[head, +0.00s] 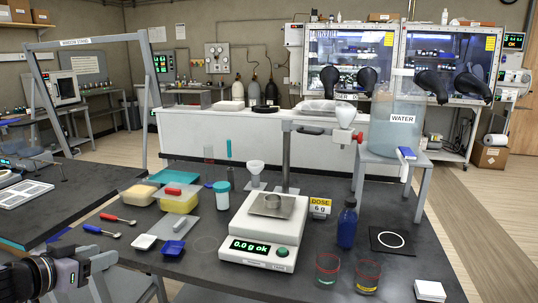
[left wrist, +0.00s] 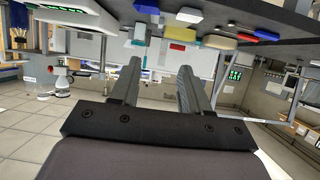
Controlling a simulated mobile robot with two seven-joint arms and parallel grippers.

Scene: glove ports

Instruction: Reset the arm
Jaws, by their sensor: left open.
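My left arm comes in at the lower left of the head view, and its gripper (head: 88,262) is beside the left front edge of the dark bench (head: 205,262). In the left wrist view the two fingers of my left gripper (left wrist: 158,85) stand apart with nothing between them. That view looks past the bench edge, with bench items along its top. My right arm and gripper do not show.
A water tank (head: 402,100) stands behind at right.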

